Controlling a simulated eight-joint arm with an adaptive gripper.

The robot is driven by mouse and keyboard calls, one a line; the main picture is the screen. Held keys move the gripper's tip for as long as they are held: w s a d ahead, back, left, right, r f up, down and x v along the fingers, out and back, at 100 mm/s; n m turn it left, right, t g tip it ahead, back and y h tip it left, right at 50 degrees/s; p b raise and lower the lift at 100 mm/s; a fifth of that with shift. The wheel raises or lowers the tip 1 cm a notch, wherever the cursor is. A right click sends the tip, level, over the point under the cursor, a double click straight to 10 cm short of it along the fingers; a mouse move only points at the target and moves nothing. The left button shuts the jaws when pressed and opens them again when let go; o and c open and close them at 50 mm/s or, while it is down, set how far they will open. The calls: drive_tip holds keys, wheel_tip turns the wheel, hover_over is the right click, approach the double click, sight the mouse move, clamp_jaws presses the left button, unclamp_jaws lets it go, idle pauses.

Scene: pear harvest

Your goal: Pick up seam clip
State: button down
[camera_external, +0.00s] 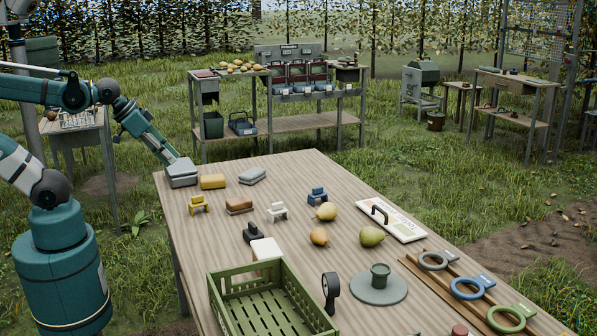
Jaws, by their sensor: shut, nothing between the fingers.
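Several small clip-like pieces stand on the wooden table: a yellow one (198,204), a white one (277,212), a blue one (317,196) and a black one (253,233). I cannot tell which of them is the seam clip. My gripper (174,160) is at the table's far left corner, just above or behind a grey block (182,175). It is shut and empty, apart from all these pieces. Its fingertips are too small and partly hidden to make out well.
A yellow block (213,182), a second grey block (252,175) and a brown block (239,206) lie nearby.

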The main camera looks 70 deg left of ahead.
idle(0.4)
drive_tip(key=c, duration=1.4)
unclamp_jaws()
drive_tip(key=shift+c, duration=0.2)
drive_tip(key=shift+w, duration=0.1)
drive_tip(key=n+g+h+p, duration=0.5)
drive_tip(key=n+p, duration=0.4)
drive_tip(key=n, duration=0.8)
approach(197, 196)
drive_tip(key=w+d+g+y, duration=0.1)
drive_tip(key=shift+w+d+f+n+g+h+p, duration=0.15)
drive_tip(key=shift+f+n+g+h+p, duration=0.25)
drive_tip(key=shift+f+n, duration=0.75)
drive_tip(key=shift+f, duration=0.1)
drive_tip(key=shift+b+x, duration=0.3)
drive_tip(key=shift+x, duration=0.95)
drive_tip(key=shift+w+f, duration=0.1)
